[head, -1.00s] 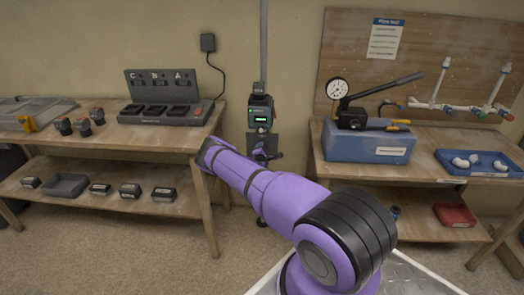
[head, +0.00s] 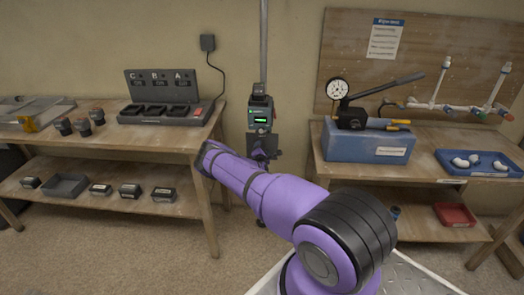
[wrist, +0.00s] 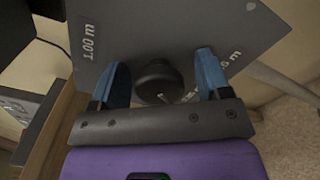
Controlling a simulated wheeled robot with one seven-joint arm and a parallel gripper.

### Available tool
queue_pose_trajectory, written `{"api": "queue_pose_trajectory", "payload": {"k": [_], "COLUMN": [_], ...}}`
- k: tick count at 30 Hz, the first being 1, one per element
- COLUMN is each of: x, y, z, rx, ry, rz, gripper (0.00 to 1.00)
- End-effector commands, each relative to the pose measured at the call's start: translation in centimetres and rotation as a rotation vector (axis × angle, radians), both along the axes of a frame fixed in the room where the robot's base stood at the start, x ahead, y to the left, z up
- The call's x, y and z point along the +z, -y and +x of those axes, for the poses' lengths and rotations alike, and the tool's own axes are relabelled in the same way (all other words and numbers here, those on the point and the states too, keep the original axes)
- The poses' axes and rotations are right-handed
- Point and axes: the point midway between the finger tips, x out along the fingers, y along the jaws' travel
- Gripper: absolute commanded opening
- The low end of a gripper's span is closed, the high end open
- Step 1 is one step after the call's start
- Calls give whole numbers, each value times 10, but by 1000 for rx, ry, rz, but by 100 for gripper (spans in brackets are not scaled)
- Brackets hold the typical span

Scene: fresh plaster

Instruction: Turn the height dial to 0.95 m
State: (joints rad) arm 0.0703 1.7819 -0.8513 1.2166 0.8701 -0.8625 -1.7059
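The dial is a dark round knob (wrist: 158,82) on a grey plate (wrist: 165,30) in the wrist view. A white mark shows near its lower right edge. My gripper (wrist: 163,80) is open, with one blue finger on each side of the knob and a visible gap to each. In the head view my gripper (head: 262,156) is at the plate below the green-lit device (head: 261,116) on the pole; the knob is not clear there.
A wooden bench with a charger (head: 165,112) stands at the left. A second bench at the right holds a blue pump box (head: 365,143) with a gauge and a blue tray (head: 480,163). The pole (head: 264,45) stands between the benches against the wall.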

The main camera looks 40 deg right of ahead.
Motion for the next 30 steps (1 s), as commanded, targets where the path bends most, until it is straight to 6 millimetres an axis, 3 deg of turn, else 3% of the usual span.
{"api": "queue_pose_trajectory", "payload": {"k": [11, 30], "x": [0, 0], "y": [-4, -77], "z": [-2, -65], "rx": [1, 1], "ry": [1, 0], "rz": [2, 0], "gripper": [72, 72]}}
